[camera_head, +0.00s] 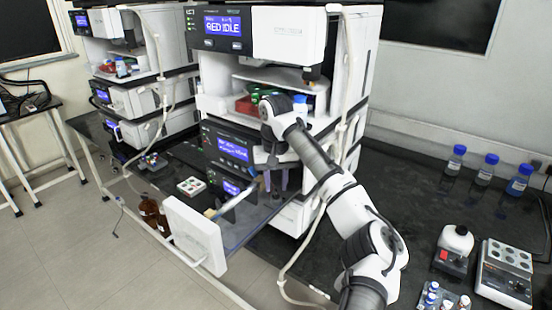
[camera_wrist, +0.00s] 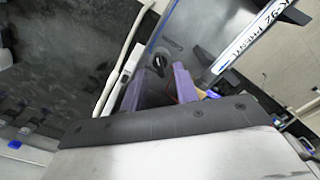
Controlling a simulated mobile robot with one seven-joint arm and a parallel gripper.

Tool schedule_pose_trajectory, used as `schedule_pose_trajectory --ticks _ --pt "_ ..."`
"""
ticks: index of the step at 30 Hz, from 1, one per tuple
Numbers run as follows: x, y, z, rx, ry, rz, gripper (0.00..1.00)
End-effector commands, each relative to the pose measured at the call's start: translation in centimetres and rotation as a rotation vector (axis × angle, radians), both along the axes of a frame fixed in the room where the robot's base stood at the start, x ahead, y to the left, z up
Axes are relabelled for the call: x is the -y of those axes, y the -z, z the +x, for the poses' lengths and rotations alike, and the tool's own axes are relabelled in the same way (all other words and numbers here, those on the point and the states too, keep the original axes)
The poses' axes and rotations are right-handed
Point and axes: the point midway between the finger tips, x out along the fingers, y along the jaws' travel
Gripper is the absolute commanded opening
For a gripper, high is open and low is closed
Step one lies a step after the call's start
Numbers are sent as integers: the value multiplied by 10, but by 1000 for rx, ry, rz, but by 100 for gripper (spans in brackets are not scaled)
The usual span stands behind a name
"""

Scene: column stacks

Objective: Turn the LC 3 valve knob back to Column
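A small dark round knob (camera_wrist: 158,63) shows in the wrist view, just beyond and between my fingertips. It looks like the valve knob; its pointing direction is too small to read. My gripper (camera_wrist: 160,82) has purple fingers that stand apart, one on each side of the knob's line. I cannot tell if they touch it. In the head view my gripper (camera_head: 276,182) is at the front of the nearest column stack (camera_head: 222,150), above its pulled-out tray, and my arm hides the knob there. No LC 3 label is readable.
A pulled-out tray with a white front (camera_head: 195,235) juts out below my gripper. A labelled column tube (camera_wrist: 250,42) runs close to the right finger in the wrist view. Blue-capped bottles (camera_head: 484,170) and a block with round wells (camera_head: 505,272) stand on the right bench.

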Motion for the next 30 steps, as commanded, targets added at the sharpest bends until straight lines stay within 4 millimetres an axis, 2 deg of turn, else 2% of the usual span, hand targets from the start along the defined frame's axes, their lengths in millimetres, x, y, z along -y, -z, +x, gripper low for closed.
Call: schedule_pose_trajectory --ticks 9,15,21,30 --pt "1 -65 0 6 3 -4 30" --pt "0 -99 0 4 2 -2 30" --pt "0 -117 0 2 3 -2 30" --pt "0 -121 0 1 1 0 30"
